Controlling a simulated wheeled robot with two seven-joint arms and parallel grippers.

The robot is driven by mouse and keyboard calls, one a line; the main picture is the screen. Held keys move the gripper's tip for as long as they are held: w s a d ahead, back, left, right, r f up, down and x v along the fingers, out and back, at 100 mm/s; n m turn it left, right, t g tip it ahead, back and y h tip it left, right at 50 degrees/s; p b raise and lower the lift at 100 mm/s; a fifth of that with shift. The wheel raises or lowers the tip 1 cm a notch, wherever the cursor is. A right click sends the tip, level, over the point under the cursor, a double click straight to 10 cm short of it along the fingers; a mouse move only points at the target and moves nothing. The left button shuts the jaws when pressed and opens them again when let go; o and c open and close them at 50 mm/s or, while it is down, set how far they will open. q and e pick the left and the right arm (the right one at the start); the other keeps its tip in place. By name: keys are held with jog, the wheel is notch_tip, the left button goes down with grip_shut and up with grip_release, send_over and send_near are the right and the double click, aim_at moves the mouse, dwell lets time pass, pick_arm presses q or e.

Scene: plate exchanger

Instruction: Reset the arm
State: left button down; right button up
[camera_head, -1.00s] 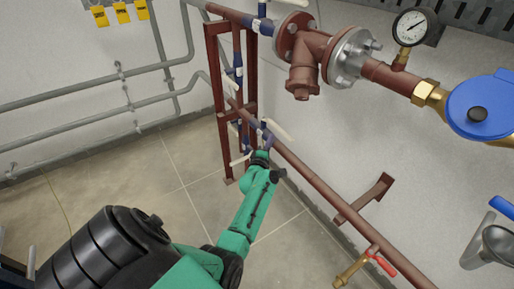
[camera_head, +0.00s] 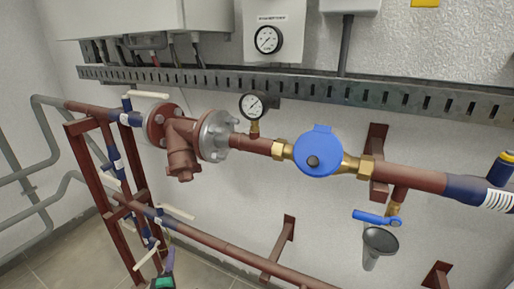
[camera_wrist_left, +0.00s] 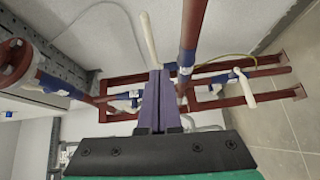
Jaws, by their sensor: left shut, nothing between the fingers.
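My left gripper (camera_head: 170,260) shows at the bottom edge of the head view, with purple fingers and a small part of the green arm. It is beside the lower pipe and the red-brown frame (camera_head: 92,185). In the left wrist view the purple fingers (camera_wrist_left: 160,100) are pressed together with nothing between them. They point toward the pipes and the pale valve handles, one handle (camera_wrist_left: 147,38) lying just beyond the tips. I cannot tell whether they touch it. Most of my left arm is outside the head view. My right gripper is in neither view.
An upper pipe carries a flanged strainer (camera_head: 181,150), a gauge (camera_head: 254,106) and a blue water meter (camera_head: 318,152). A lower pipe (camera_head: 240,255) runs along the wall. A perforated cable tray (camera_head: 300,88) crosses above. Tiled floor (camera_head: 75,262) is clear at lower left.

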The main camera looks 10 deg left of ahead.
pick_arm(q)
jog(key=s+d+f+m+g+h+p, duration=0.35)
jog(key=s+d+f+m, duration=0.3)
jog(key=f, duration=0.35)
jog(key=s+d+f+m+g+h+p, duration=0.3)
jog(key=s+d+f+m+g, duration=0.15)
jog(key=s+f+m, duration=0.45)
jog(key=s+a+f+m+g+p, duration=0.1)
jog(key=s+f+m+g, duration=0.1)
jog(key=s, duration=0.6)
jog(key=s+a+f+m+g+p, duration=0.1)
jog(key=s+f+m+g, duration=0.2)
jog(key=s, duration=0.5)
jog(key=s+a+f+m+g+p, duration=0.1)
jog(key=s+f+m+g, duration=0.1)
jog(key=s, duration=0.6)
jog(key=shift+s+f+m+g+p, duration=0.3)
jog(key=shift+s+f+m+p, duration=0.1)
jog(key=shift+f+m, duration=0.35)
jog(key=shift+y, duration=0.25)
